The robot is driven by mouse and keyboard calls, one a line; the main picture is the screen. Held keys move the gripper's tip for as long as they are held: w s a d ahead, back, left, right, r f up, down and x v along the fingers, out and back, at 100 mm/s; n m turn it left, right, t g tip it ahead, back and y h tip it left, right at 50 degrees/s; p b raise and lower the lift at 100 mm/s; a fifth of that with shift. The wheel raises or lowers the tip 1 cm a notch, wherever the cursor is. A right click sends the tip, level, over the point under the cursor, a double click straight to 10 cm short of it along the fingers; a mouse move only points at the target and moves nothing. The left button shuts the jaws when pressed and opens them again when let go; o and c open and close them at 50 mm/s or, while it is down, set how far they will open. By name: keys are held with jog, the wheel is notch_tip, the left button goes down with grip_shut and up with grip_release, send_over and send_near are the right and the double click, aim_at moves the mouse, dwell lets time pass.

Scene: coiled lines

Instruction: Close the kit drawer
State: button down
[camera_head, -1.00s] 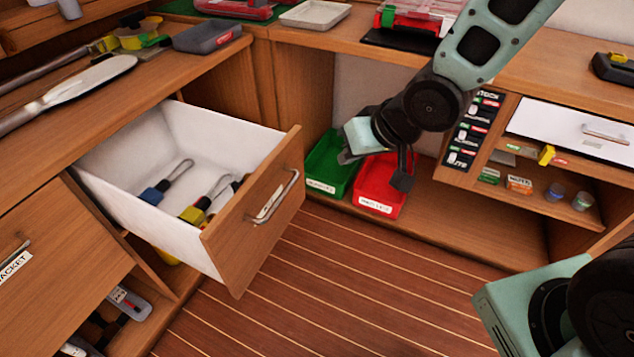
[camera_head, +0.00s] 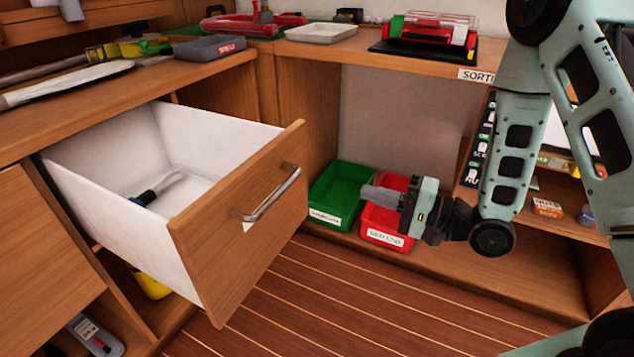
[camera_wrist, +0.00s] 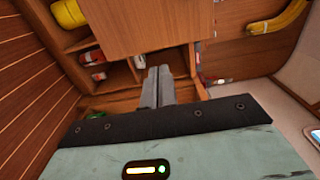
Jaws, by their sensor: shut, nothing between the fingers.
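The kit drawer (camera_head: 235,225) stands pulled well out at the left. It has a wooden front, white inner walls and a metal bar handle (camera_head: 270,196). A dark-blue-handled tool (camera_head: 155,190) lies inside; the near part of its floor is hidden. My gripper (camera_head: 370,193) is to the right of the drawer front, apart from it, with its fingers pointing left. It is shut and empty; its two fingers lie together in the wrist view (camera_wrist: 158,86).
A green bin (camera_head: 336,195) and a red bin (camera_head: 385,228) sit on the low shelf, behind or below my gripper. The counter (camera_head: 130,90) above the drawer holds tools and a grey tray (camera_head: 209,47). Striped floor (camera_head: 320,300) is clear in front.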

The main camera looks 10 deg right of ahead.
aim_at(303, 173)
jog(key=b+x, duration=0.2)
jog(key=x, duration=1)
jog(key=shift+w+a, duration=0.15)
jog(key=shift+w, duration=0.05)
